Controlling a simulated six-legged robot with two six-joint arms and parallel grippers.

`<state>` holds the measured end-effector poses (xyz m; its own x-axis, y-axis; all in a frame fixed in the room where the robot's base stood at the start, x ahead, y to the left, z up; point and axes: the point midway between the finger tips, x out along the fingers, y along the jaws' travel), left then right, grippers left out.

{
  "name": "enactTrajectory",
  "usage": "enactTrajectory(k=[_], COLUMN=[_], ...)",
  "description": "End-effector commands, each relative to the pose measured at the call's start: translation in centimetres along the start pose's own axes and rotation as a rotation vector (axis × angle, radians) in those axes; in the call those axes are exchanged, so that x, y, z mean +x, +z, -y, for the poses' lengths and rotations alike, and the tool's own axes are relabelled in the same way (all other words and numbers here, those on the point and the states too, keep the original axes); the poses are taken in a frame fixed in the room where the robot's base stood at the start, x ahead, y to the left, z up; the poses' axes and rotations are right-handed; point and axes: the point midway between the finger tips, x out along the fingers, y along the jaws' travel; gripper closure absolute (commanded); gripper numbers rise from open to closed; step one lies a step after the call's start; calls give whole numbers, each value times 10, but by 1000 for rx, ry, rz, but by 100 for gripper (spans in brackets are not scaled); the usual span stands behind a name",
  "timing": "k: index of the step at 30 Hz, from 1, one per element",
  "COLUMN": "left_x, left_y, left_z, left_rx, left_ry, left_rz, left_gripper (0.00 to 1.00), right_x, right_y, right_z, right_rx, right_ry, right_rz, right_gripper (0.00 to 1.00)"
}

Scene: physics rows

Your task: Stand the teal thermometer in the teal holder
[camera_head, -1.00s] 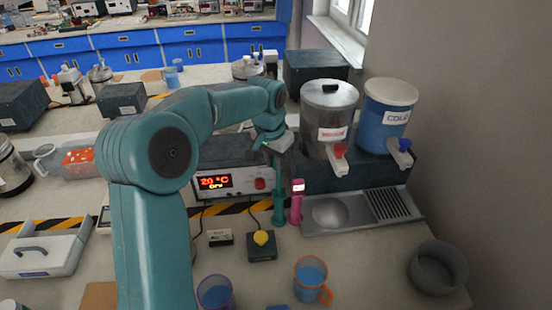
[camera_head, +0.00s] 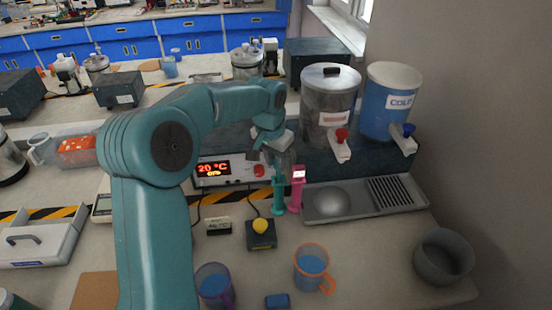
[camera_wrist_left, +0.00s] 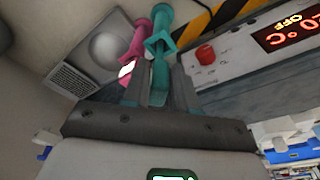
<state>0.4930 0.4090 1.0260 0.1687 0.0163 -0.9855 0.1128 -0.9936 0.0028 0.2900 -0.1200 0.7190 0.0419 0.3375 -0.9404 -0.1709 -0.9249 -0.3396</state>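The teal holder (camera_head: 279,196) stands upright on the bench, just left of a pink holder with a pink thermometer (camera_head: 298,188). My left gripper (camera_head: 281,166) is directly above the teal holder. In the left wrist view its two fingers (camera_wrist_left: 160,88) are closed around a slim teal piece, which looks like the teal thermometer (camera_wrist_left: 160,75). The piece lines up with the flared top of the teal holder (camera_wrist_left: 158,43). The fingers hide most of it, so I cannot tell whether its tip is inside the holder. My right gripper is not in view.
A control box with a red display (camera_head: 214,168) stands behind, left of the holders. A metal drip tray (camera_head: 350,202) lies close on the right, below two dispensers. A yellow-button box (camera_head: 261,232), mugs (camera_head: 312,264) and a grey bowl (camera_head: 443,255) are nearer.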

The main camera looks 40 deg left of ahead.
Motion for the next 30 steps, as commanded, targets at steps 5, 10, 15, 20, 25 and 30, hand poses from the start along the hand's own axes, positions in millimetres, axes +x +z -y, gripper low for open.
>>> enactTrajectory(k=[5, 10, 15, 20, 25, 30], left_x=[0, -1, -20, -62, -109, -144], left_y=[0, 0, -1, -2, -2, -1], left_z=[0, 0, 0, 0, 0, 0], left_rx=[0, 0, 0, 0, 0, 1], left_ry=[0, 0, 0, 0, 0, 0], left_rz=[0, 0, -1, -3, -3, -1], left_gripper=[46, 46, 46, 46, 46, 46], right_x=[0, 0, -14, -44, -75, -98], right_y=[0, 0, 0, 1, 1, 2], right_z=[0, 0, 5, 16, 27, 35], right_rx=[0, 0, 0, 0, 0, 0], right_ry=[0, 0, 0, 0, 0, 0], right_rz=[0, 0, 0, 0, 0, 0], right_gripper=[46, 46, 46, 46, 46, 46])
